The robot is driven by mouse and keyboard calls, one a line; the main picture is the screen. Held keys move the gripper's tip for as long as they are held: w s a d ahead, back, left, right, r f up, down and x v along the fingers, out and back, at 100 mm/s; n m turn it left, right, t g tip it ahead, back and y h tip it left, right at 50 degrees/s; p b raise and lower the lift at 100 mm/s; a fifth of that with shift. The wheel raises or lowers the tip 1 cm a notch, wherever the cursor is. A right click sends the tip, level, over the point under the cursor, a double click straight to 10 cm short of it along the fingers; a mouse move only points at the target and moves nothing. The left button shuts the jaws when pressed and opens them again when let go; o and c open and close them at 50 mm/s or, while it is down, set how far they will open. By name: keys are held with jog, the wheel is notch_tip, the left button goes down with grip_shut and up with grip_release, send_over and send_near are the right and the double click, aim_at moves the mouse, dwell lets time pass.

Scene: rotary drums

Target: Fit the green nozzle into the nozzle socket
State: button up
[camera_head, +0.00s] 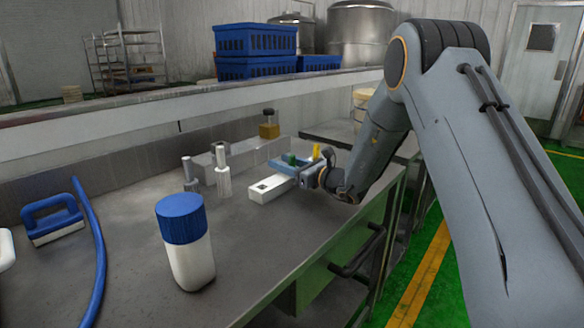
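The green nozzle (292,158) is a small green piece that stands up at the blue tray (283,166), near the right end of the steel counter. My gripper (308,178) is low over the counter, right beside the tray and the white block. Its fingers are small and partly hidden, so I cannot tell whether they are open or touch anything.
A yellow piece (316,152) stands by my gripper. Grey-white posts (223,172) and a brass-coloured block (269,130) stand farther left and back. A blue-capped white bottle (190,255), a blue hose (92,240) and a blue-handled brush (52,219) occupy the front left.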

jog(key=shift+a, duration=0.1)
jog(key=shift+c, duration=0.2)
grip_shut()
jog(key=shift+r, duration=0.35)
notch_tip(320, 180, up, 9)
jog(key=w+a+r+p, duration=0.1)
jog(key=w+a+r, duration=0.1)
jog(key=a, duration=0.6)
jog(key=w+a+r, duration=0.2)
jog(key=a, duration=0.6)
jog(key=w+a+r+p, duration=0.1)
jog(key=w+a+r, duration=0.1)
jog(key=a, duration=0.6)
jog(key=shift+r+p, duration=0.3)
jog(key=shift+r, duration=0.3)
